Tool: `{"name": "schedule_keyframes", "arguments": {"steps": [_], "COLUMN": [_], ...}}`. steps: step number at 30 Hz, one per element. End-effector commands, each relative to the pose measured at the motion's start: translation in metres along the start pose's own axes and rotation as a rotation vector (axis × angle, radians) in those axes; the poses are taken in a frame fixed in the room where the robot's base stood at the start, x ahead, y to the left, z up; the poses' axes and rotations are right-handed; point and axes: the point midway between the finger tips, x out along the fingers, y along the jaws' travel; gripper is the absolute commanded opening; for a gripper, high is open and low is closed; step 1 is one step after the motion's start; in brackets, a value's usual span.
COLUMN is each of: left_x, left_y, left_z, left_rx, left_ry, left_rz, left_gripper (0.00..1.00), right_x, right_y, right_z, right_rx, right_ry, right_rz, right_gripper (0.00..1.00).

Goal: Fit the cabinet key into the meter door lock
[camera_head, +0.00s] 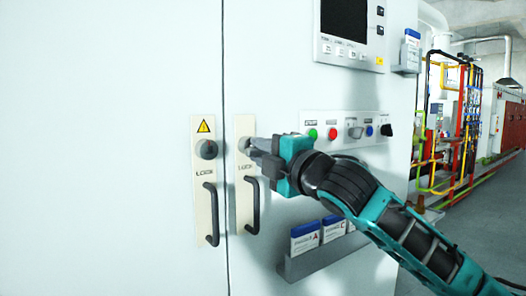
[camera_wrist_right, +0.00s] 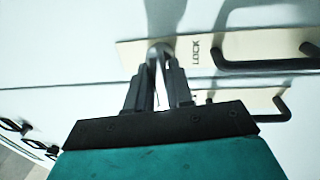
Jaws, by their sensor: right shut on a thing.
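My right gripper (camera_head: 259,148) is at the lock (camera_head: 243,145) on the right-hand cream handle plate (camera_head: 245,125) of the cabinet. In the right wrist view, the fingers (camera_wrist_right: 159,75) are shut on a narrow light-grey piece, the cabinet key (camera_wrist_right: 161,88). Most of the key is hidden between the fingers. Its front end meets or nearly meets the round lock beside the word LOCK; I cannot tell whether it is inside. The head view hides this contact. My left gripper is not in view.
A second cream plate (camera_head: 205,165) with a round lock and dark handle is left of the door seam. A black handle (camera_head: 251,205) hangs below the right lock. A button panel (camera_head: 345,128) is right, above my arm; a grey document rack (camera_head: 318,258) is below.

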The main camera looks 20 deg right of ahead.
Motion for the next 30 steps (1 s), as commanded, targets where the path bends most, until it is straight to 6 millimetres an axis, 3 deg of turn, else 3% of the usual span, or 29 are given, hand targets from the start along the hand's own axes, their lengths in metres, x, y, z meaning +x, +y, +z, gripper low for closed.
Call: {"name": "schedule_keyframes", "arguments": {"steps": [30], "left_x": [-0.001], "left_y": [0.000], "left_z": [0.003], "left_rx": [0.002], "left_ry": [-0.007], "left_rz": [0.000], "left_gripper": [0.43], "right_x": [-0.039], "right_y": [0.005], "right_z": [0.000], "right_rx": [0.001], "right_ry": [-0.001], "right_rz": [0.000], "right_gripper": [0.00]}}
